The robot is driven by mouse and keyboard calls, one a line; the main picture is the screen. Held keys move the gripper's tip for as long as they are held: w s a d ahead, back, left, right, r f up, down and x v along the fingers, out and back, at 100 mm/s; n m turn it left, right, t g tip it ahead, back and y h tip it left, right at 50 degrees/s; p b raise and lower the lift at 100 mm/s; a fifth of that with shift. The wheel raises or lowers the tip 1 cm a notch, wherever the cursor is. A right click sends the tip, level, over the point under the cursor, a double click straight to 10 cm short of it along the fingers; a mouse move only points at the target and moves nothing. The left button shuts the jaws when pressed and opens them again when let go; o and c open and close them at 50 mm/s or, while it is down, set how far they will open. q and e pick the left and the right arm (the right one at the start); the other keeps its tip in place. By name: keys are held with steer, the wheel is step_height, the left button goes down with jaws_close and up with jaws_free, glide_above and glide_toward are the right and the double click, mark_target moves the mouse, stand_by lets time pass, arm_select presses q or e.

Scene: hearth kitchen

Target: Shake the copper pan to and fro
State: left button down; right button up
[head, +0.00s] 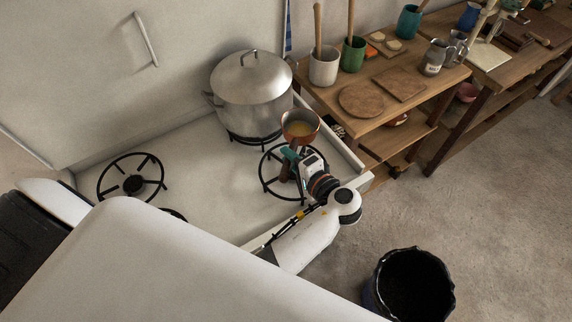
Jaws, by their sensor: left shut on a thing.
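The small copper pan (300,138) is at the right part of the white stove top, over or near the back edge of a black burner grate (268,183). Something yellowish lies inside it. My left gripper (290,158) is on the near side of the pan, shut on its handle, which is mostly hidden by the gripper. I cannot tell whether the pan touches the grate. My right gripper is not in view.
A large lidded steel pot (250,88) stands close behind and left of the pan. Another burner (132,180) is bare at left. A wooden bench (420,100) with cups and boards stands at right. A black bin (412,288) is on the floor.

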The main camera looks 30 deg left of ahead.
mark_target(284, 170)
arm_select(q)
steer(key=s, duration=0.3)
steer(key=shift+f, duration=0.3)
steer(key=shift+w+r, duration=0.2)
steer(key=shift+w, duration=0.05)
steer(key=w, duration=0.2)
steer(key=shift+w+r, duration=0.1)
steer(key=shift+w, duration=0.25)
steer(key=s, duration=0.3)
steer(key=shift+s+f, duration=0.2)
steer(key=shift+s, duration=0.05)
steer(key=shift+s+r, duration=0.1)
steer(key=shift+s, duration=0.05)
